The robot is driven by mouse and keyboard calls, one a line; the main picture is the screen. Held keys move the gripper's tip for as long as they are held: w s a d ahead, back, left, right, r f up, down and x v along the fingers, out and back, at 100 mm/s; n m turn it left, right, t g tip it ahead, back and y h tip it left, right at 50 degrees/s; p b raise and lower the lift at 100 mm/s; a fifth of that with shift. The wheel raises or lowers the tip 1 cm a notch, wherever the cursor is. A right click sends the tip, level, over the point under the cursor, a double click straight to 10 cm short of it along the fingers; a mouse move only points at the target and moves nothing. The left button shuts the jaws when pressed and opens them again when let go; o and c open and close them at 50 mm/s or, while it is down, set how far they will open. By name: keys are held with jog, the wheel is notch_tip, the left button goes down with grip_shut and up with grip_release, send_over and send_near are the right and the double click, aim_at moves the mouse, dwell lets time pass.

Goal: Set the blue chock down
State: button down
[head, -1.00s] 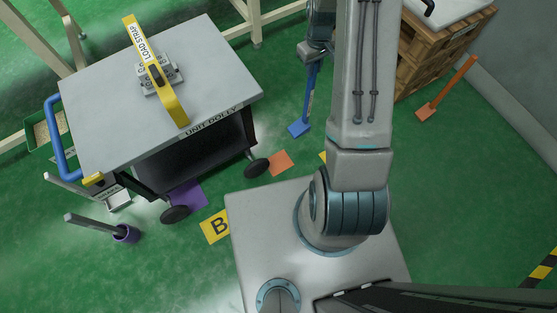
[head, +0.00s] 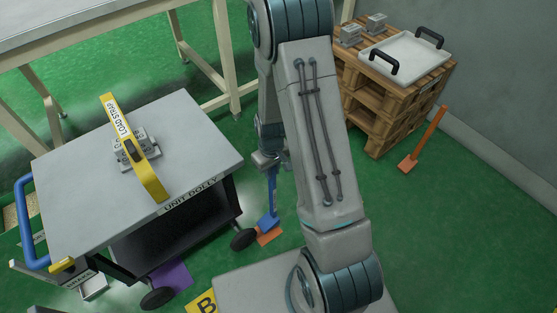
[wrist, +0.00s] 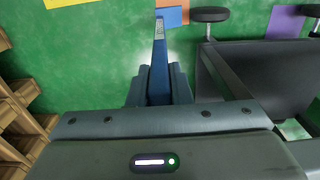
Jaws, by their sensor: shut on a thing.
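The blue chock (head: 268,220) is a long blue handle with a flat wedge foot; it also shows in the wrist view (wrist: 172,17). My gripper (head: 270,164) is shut on the upper handle, and its fingers (wrist: 158,84) close around it in the wrist view. The chock hangs down from the gripper with its foot overlapping an orange floor square (head: 270,237) in the picture. The foot is close to the dolly's near right wheel (head: 243,238). I cannot tell whether the foot touches the floor.
The unit dolly (head: 75,211) carries a block under a yellow load strap (head: 149,179). A purple square (head: 172,276) and a yellow B square (head: 203,304) lie nearby. An orange chock (head: 424,143) stands by the pallet stack (head: 383,115). Green floor between is clear.

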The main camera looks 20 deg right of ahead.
jog(key=shift+a+f+b, duration=0.1)
jog(key=shift+f+b, duration=0.85)
jog(key=shift+f, duration=1.05)
jog(key=shift+f, duration=0.15)
jog(key=c, duration=1.3)
grip_release()
jog(key=shift+s, duration=0.1)
notch_tip(320, 180, up, 13)
jog(key=p, duration=0.5)
jog(key=shift+f, duration=0.1)
jog(key=s+r+m, duration=0.1)
jog(key=s+r, duration=0.4)
jog(key=r, duration=0.1)
jog(key=s+a+r+m, duration=0.1)
jog(key=s+r, duration=0.4)
jog(key=r, duration=0.2)
jog(key=s+r+m+t, duration=0.1)
jog(key=s+r, duration=0.4)
jog(key=r, duration=0.2)
jog(key=shift+a+r, duration=0.1)
jog(key=shift+a, duration=0.15)
